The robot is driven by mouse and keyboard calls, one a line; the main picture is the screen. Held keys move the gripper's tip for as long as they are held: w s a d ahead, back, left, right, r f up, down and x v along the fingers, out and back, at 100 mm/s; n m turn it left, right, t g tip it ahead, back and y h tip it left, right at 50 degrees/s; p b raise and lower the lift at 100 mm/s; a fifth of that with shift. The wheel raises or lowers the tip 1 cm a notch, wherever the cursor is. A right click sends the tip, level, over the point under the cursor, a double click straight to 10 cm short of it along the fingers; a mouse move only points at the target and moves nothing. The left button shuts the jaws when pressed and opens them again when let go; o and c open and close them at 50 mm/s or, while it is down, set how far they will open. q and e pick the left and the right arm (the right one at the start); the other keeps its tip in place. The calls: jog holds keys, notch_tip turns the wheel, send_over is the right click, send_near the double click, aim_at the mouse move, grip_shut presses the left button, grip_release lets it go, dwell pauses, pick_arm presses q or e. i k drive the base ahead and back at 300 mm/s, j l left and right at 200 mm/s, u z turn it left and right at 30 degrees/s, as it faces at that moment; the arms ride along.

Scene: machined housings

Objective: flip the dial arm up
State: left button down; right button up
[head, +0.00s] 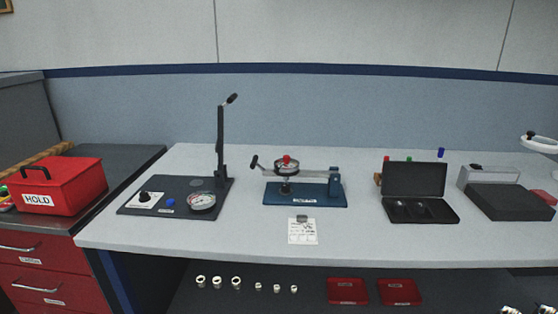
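A blue fixture (304,195) stands on the light grey bench. Its pale dial arm (312,173) lies about level, from a post (335,182) at the right to a black-tipped handle (255,163) at the left. A round dial with a red top (287,163) sits on the arm, above a dark part (286,188) on the base. To the left, a dark plate (178,190) carries a round gauge (202,201), a black knob (145,196) and an upright lever (221,140). Neither of my grippers is in view.
A paper tag (302,232) lies in front of the fixture. An open black case (417,190) and a dark block (508,202) stand to the right. A red HOLD box (62,185) is at far left. Red trays (347,291) and several metal parts (236,283) lie below the bench.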

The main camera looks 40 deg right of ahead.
aim_at(292, 170)
jog(key=z, duration=1.2)
